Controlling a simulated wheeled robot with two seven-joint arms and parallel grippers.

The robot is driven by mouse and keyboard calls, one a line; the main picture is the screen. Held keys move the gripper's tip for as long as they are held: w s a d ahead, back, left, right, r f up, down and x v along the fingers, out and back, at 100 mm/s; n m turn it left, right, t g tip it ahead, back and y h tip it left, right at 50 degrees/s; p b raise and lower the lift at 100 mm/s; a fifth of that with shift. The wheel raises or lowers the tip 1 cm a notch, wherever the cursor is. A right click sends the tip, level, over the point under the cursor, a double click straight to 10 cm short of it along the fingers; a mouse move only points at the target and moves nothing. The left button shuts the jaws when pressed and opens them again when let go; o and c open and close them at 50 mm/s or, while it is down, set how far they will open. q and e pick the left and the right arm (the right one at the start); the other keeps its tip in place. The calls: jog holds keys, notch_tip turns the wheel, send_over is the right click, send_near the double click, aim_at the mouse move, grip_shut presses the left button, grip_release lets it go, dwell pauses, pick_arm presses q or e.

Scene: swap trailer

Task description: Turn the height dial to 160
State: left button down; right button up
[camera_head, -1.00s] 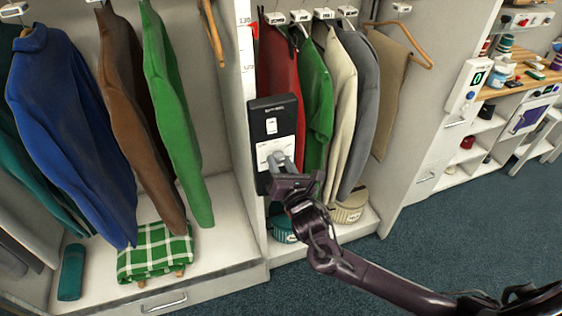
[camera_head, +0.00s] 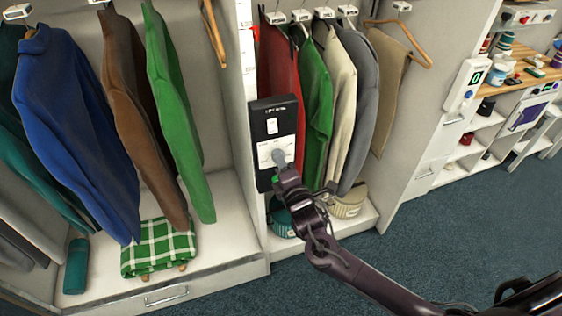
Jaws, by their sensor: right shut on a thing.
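The height dial's black control panel (camera_head: 274,122) is mounted on the upright divider of the wardrobe, with a small white switch plate above and a white dial plate (camera_head: 268,147) below. My right gripper (camera_head: 281,163) is at the grey dial knob (camera_head: 278,156) on that plate and is shut on it. The gripper hides part of the knob and the plate's lower edge. The dial's setting is too small to read. A white height scale strip (camera_head: 246,50) runs up the divider above the panel; its numbers are hard to read. My left gripper is not in view.
Clothes hang on both sides of the divider, including a green garment (camera_head: 178,110) at left and a red one (camera_head: 282,90) close behind the panel. A green checked cloth (camera_head: 158,247) lies on the left shelf. Blue carpet (camera_head: 440,240) is clear at right.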

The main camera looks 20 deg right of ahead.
jog(key=shift+m+p, duration=0.4)
jog(key=shift+m, duration=9.9)
jog(key=o, duration=1)
jog(key=s+b, duration=0.1)
jog(key=s, duration=0.6)
jog(key=shift+s+d+b, duration=0.2)
jog(key=shift+s+b, duration=0.2)
